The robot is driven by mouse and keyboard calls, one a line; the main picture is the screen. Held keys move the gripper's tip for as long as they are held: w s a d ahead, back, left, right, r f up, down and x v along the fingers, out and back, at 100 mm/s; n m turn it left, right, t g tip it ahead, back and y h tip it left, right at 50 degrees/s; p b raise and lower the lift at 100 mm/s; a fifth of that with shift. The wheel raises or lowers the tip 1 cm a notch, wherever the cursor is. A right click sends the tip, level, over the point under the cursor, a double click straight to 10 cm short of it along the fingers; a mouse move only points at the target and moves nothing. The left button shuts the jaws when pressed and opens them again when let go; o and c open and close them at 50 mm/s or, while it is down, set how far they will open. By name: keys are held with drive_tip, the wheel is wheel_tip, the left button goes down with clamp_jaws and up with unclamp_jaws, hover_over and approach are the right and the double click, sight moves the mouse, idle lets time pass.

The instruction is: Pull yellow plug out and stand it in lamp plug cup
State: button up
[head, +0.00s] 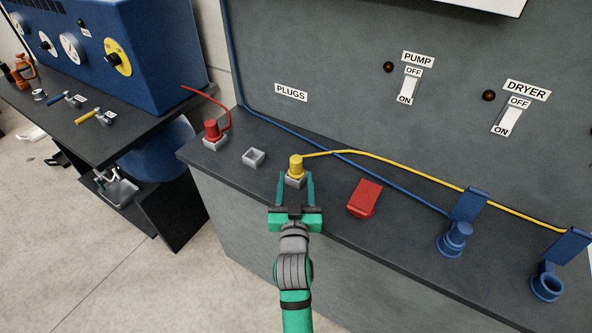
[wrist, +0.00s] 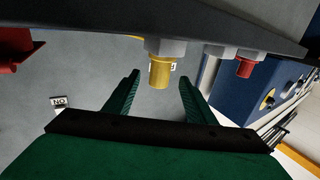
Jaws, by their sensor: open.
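The yellow plug (head: 296,166) stands upright in a small grey socket (head: 295,181) on the dark bench ledge, with a yellow cable running right from its top. It also shows in the wrist view (wrist: 160,73), where the picture is upside down. My gripper (head: 296,177) is open, its green fingers on either side of the plug and socket; I cannot tell whether they touch. No lamp label is readable on either.
A red plug (head: 211,130) sits in a socket at the left, beside an empty grey socket (head: 253,157). A red block (head: 365,197) lies right of my gripper. Yellow and blue cables cross the ledge. The panel (head: 330,60) rises behind, with pump and dryer switches.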

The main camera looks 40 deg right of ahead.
drive_tip(key=shift+v, duration=2.4)
